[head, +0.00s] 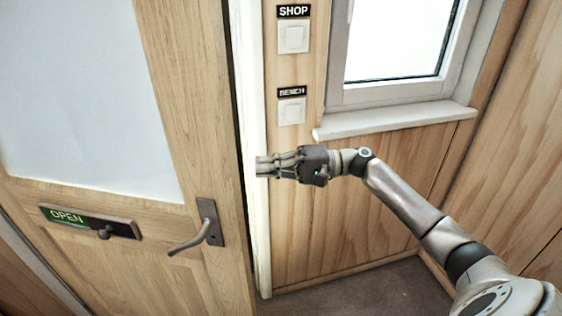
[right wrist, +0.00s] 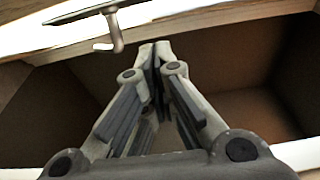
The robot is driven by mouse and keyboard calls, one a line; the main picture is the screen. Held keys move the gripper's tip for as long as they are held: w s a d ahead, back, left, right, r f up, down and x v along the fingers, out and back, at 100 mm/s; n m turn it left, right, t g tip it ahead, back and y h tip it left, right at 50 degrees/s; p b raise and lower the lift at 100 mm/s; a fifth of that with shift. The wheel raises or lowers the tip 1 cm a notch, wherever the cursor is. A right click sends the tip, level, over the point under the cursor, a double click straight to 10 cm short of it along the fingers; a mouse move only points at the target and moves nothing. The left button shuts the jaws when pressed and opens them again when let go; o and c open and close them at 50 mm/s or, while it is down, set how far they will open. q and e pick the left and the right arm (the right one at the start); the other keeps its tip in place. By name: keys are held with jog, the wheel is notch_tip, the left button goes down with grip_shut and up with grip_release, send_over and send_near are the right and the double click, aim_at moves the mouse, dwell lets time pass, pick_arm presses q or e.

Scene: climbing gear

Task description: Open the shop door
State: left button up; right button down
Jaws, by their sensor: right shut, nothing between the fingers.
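The shop door (head: 190,100) is wooden with a large pale pane and fills the left of the head view. Its metal lever handle (head: 203,232) sits near the door's right edge and slants down to the left. A handle (right wrist: 116,30) also shows at the top left of the right wrist view. My right gripper (head: 262,166) is shut and empty in front of the white door frame, up and right of the handle and apart from it. Its fingertips (right wrist: 156,50) meet in the right wrist view. My left gripper is not in view.
An OPEN sign plate with a small knob (head: 104,232) is on the door. Switches labelled SHOP (head: 293,37) and BENCH (head: 292,110) are on the wall right of the frame. A window sill (head: 395,120) juts out above my right arm. Dark floor (head: 370,290) shows below.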

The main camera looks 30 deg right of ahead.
jog(key=s+a+p, duration=0.1)
jog(key=a+p, duration=0.2)
jog(key=a, duration=0.3)
jog(key=shift+a, duration=0.15)
jog(key=shift+s, duration=0.1)
